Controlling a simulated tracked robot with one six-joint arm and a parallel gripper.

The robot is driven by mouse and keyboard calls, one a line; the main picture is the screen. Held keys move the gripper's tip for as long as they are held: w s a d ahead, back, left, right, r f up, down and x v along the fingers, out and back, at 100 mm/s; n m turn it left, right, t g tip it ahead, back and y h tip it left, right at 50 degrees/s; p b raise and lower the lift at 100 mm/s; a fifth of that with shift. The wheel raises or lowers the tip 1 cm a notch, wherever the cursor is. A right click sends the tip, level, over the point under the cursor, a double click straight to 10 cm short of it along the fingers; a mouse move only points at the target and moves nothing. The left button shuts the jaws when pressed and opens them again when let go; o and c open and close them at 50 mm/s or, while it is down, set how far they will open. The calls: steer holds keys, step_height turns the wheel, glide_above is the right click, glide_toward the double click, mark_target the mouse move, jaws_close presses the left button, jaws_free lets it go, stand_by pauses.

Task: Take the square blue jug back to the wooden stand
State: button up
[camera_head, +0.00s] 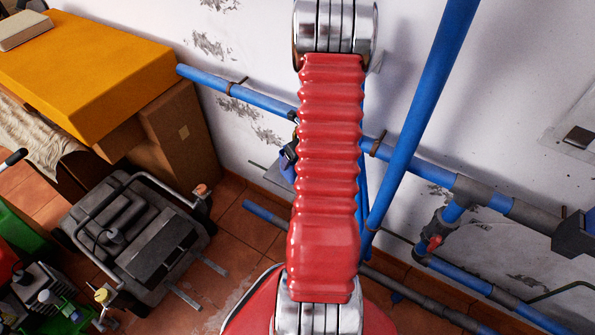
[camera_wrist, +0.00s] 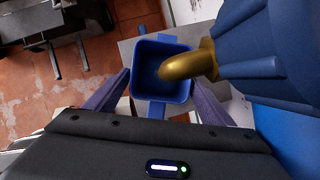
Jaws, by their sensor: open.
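The square blue jug (camera_wrist: 148,72) shows from above in the wrist view, with its open top facing the camera. My gripper (camera_wrist: 159,77) is open, with one dark finger on each side of the jug; I cannot tell whether they touch it. A brass spout (camera_wrist: 188,66) reaches over the right part of the jug's opening. In the head view my red arm hides most of the gripper; a small blue patch (camera_head: 287,168) beside the arm may be the jug. I cannot pick out the wooden stand for certain in either view.
A large blue body (camera_wrist: 285,60) carries the spout, close on the right in the wrist view. Blue pipes (camera_head: 425,100) run along the white wall. A yellow box (camera_head: 85,70) and a grey wheeled machine (camera_head: 135,235) stand at the left. Some tiled floor (camera_head: 235,235) is clear.

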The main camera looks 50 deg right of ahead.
steer(key=shift+c, duration=0.5)
steer(key=c, duration=1.6)
steer(key=shift+c, duration=0.2)
steer(key=shift+r, duration=0.15)
steer(key=s+a+r, duration=0.1)
steer(key=s+a, duration=0.1)
steer(key=s, duration=0.6)
steer(key=s+a+r, duration=0.2)
steer(key=s+a, duration=0.1)
steer(key=s, duration=0.6)
steer(key=shift+a, duration=0.15)
steer(key=shift+r, duration=0.1)
